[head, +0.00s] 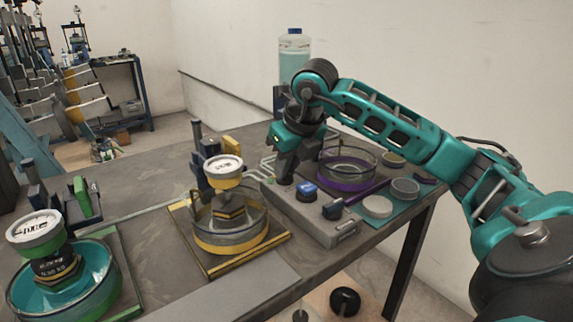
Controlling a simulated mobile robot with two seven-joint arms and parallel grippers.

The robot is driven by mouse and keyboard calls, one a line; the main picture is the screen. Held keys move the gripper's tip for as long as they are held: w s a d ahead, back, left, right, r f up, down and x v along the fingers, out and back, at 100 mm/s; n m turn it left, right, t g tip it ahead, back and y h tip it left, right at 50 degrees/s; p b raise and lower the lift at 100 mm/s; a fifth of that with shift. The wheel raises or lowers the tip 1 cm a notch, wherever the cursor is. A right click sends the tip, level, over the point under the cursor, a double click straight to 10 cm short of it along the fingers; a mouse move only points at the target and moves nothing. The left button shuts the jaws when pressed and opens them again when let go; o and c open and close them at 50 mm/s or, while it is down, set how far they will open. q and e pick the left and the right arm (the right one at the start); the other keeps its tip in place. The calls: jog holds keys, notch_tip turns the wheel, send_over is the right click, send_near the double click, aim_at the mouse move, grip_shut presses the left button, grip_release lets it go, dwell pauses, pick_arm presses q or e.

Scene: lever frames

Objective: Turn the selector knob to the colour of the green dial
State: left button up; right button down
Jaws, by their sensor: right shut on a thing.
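A grey control box (322,234) sits on the table right of centre. My right gripper (286,178) points down at its back left end and is shut on the selector knob, which is mostly hidden by the fingers; its pointing direction cannot be told. The green dial (36,229) is a white-faced gauge with a green rim at the far left, above a round dish of teal liquid. A yellow-rimmed dial (223,168) stands over a yellow-banded dish in the middle. My left gripper is not in view.
A blue-topped button (307,190) and a dark blue block (333,209) are on the control box near my gripper. A purple-banded dish (346,172) and small round lids (377,206) lie to the right. A clear bottle (293,55) stands behind.

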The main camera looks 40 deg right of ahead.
jog(key=shift+d, duration=0.1)
jog(key=shift+n+y, duration=0.4)
jog(key=shift+n, duration=0.7)
jog(key=n+y, duration=0.1)
jog(key=n, duration=0.1)
jog(key=shift+d+n+p, duration=0.1)
jog(key=shift+n+p, duration=0.2)
jog(key=shift+p, duration=0.1)
jog(key=n+y+p, duration=0.1)
jog(key=n, duration=0.2)
jog(key=shift+r+g, duration=0.1)
jog(key=shift+g, duration=0.3)
jog(key=shift+n+p, duration=0.55)
jog(key=shift+n, duration=0.15)
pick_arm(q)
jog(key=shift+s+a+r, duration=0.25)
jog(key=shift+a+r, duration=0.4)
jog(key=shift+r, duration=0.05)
pick_arm(e)
jog(key=shift+n+y, duration=0.3)
jog(key=shift+y, duration=0.1)
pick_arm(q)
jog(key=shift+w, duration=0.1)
pick_arm(e)
jog(key=c, duration=1.2)
grip_release()
